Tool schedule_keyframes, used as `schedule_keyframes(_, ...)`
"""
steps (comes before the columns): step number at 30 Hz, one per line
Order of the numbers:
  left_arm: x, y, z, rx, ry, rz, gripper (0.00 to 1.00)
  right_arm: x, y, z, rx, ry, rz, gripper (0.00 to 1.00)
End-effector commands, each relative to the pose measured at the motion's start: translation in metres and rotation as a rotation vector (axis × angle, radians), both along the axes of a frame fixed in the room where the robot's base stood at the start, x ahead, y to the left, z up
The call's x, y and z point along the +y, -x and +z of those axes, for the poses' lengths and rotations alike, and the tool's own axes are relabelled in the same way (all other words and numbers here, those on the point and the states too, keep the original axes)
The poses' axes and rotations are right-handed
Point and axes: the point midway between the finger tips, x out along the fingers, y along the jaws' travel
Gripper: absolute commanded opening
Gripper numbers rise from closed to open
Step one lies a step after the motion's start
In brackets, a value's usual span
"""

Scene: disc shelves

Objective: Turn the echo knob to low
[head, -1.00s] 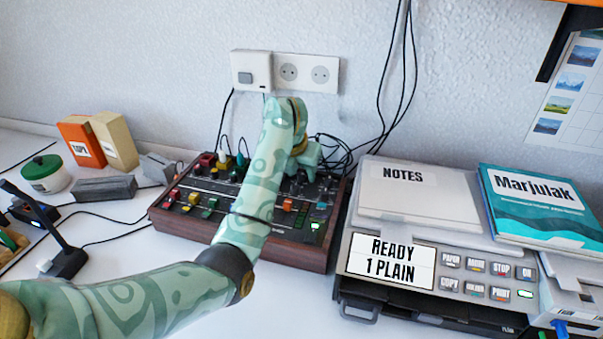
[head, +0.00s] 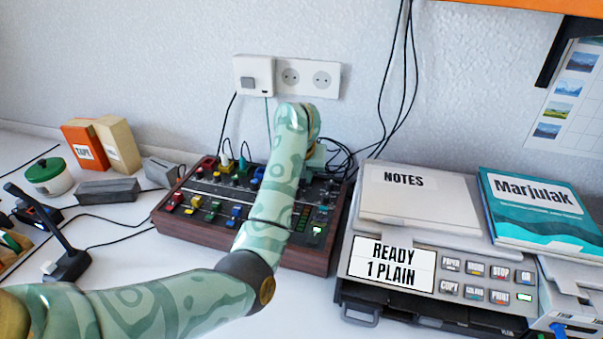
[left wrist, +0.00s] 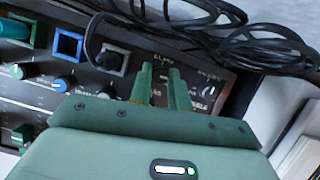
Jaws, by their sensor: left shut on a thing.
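The mixer (head: 188,231), a wood-sided console with coloured faders and knobs, stands against the wall in the head view. My left gripper (left wrist: 165,82) is down at the mixer's far right part in the left wrist view, its two green fingers close together. They are shut on a small knob, taken to be the echo knob, which the fingers hide. Printed panel marks show around the fingertips, too small to read surely, so I cannot tell the knob's setting. In the head view my arm hides most of the hand. My right gripper is not in view.
Black cables (left wrist: 250,50) lie coiled just behind the fingers. A plugged socket (left wrist: 110,58) and a blue-rimmed socket (left wrist: 68,45) sit to their left. A printer (head: 420,298) stands close right of the mixer, and a microphone (head: 68,262) to its left.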

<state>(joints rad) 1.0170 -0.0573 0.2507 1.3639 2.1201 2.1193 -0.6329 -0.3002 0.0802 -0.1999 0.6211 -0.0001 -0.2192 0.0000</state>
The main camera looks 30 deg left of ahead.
Motion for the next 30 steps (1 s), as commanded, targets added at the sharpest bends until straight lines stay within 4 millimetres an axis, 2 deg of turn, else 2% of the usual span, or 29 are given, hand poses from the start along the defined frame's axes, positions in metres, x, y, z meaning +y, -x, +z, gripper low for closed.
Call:
schedule_keyframes(15,-0.0023,-0.0008,-0.0015,0.002,0.001,0.273,0.0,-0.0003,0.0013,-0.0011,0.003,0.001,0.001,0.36)
schedule_keyframes(30,-0.0025,-0.0008,-0.0014,0.003,0.002,0.303,0.0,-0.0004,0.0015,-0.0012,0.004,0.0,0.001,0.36)
